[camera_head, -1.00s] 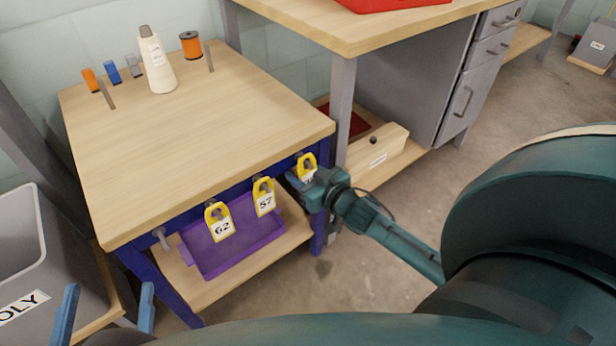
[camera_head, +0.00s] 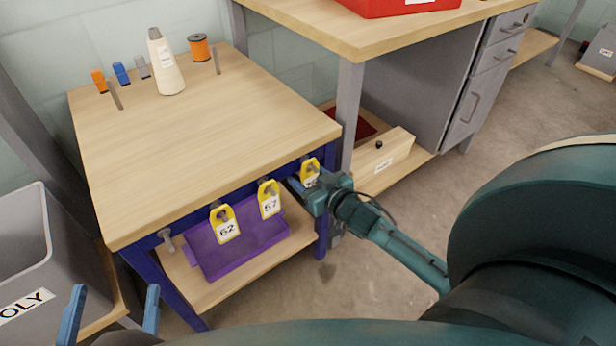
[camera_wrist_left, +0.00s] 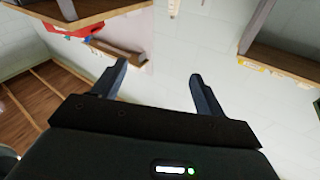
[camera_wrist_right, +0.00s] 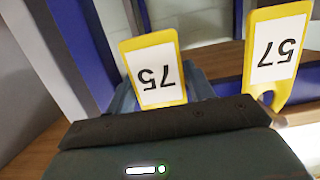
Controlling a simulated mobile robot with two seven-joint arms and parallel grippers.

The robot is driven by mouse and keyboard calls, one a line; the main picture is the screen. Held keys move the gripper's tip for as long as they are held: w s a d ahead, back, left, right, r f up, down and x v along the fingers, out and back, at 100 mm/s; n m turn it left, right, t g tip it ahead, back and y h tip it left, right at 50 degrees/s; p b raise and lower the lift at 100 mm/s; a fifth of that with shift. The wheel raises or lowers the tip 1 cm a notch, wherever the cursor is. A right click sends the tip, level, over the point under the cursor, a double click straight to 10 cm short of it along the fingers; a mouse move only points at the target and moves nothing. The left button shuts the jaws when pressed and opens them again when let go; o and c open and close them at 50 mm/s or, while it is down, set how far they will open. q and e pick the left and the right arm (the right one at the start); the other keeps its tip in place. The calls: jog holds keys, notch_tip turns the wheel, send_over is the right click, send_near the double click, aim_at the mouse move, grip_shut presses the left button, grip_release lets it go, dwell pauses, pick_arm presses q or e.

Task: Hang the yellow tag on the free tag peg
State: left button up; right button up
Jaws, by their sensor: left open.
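Yellow tags hang in a row along the front of the blue-framed table: tag 62 (camera_head: 226,226), tag 57 (camera_head: 269,200) and, at the right end, a third tag (camera_head: 310,172), which reads 75 in the right wrist view (camera_wrist_right: 156,75). A bare grey peg (camera_head: 166,240) sticks out at the left end of the row. My right gripper (camera_head: 300,186) is at tag 75, its blue fingers showing apart on either side behind the tag; the tag hides the gap between them. My left gripper (camera_head: 114,290) is open and empty at the lower left, apart from the tags.
A purple tray (camera_head: 205,262) sits on the shelf below the tags. A grey bin (camera_head: 45,260) stands at the left. A white cone (camera_head: 166,65) and an orange spool (camera_head: 199,48) stand at the back of the tabletop (camera_head: 200,130), whose middle is clear.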

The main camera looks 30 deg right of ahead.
jog(key=o, duration=0.4)
jog(key=shift+c, duration=0.2)
jog(key=shift+s, duration=0.2)
jog(key=p+v, duration=0.2)
jog(key=v, duration=0.2)
jog(key=shift+s+r, duration=0.15)
jog(key=shift+r, duration=0.05)
pick_arm(q)
jog(key=shift+w+a+n+g+y+p, duration=0.1)
jog(key=shift+a+n+g+y+p, duration=0.2)
jog(key=shift+a+g+y+p, duration=0.65)
pick_arm(e)
jog(key=v, duration=0.8)
jog(key=shift+s+d, duration=0.15)
jog(key=shift+s, duration=0.05)
pick_arm(q)
jog(key=shift+d+t, duration=0.25)
